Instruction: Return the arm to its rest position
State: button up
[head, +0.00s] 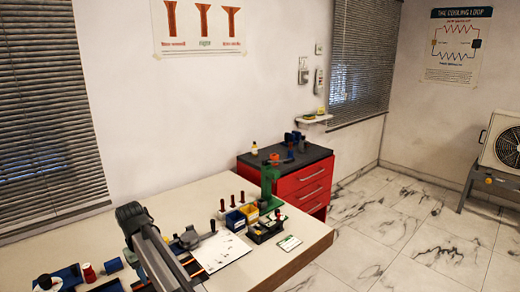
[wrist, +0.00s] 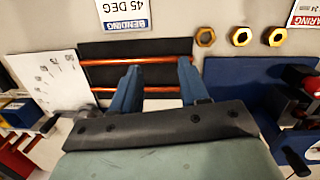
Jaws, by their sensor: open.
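My arm (head: 150,250) reaches over the workbench at the lower left of the head view. In the wrist view my gripper (wrist: 158,66) has its two blue fingers well apart, with nothing between them. The fingers point at a black board (wrist: 120,50) carrying two copper-coloured tubes (wrist: 160,60). I cannot tell how far the fingertips are above the tubes. The gripper's tips cannot be made out in the head view.
The workbench (head: 300,250) holds a white sheet (head: 222,252), a green stand (head: 268,185), and yellow and blue bins. Brass nuts (wrist: 241,37) and a blue tray (wrist: 240,75) lie near the gripper. A red drawer cabinet (head: 305,180) stands behind.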

jog(key=s+d+f, duration=0.1)
jog(key=d+f, duration=0.3)
jog(key=d, duration=0.4)
jog(key=s+d+f+g+h, duration=0.1)
jog(key=s+d+f, duration=0.1)
jog(key=d+f, duration=0.45)
jog(key=s+d+f, duration=0.1)
jog(key=d+f, duration=0.1)
jog(key=d, duration=0.7)
jog(key=s+d+f+m+g, duration=0.1)
jog(key=s+d+f+m, duration=0.1)
jog(key=d+f, duration=0.55)
jog(key=s+d+f+m+g, duration=0.1)
jog(key=s+d+f, duration=0.2)
jog(key=d+f, duration=0.5)
jog(key=s+d+f+m+g+y, duration=0.1)
jog(key=s+d+f+m, duration=0.2)
jog(key=s+d+f, duration=0.4)
jog(key=s+d+f+m+g+y, duration=0.1)
jog(key=s+d+f+m, duration=0.3)
jog(key=s+d+f, duration=0.4)
jog(key=s+f+g, duration=0.1)
jog(key=s+f, duration=0.4)
jog(key=s, duration=0.4)
jog(key=shift+s+d+g, duration=0.15)
jog(key=shift+d+g, duration=0.05)
jog(key=shift+g, duration=0.1)
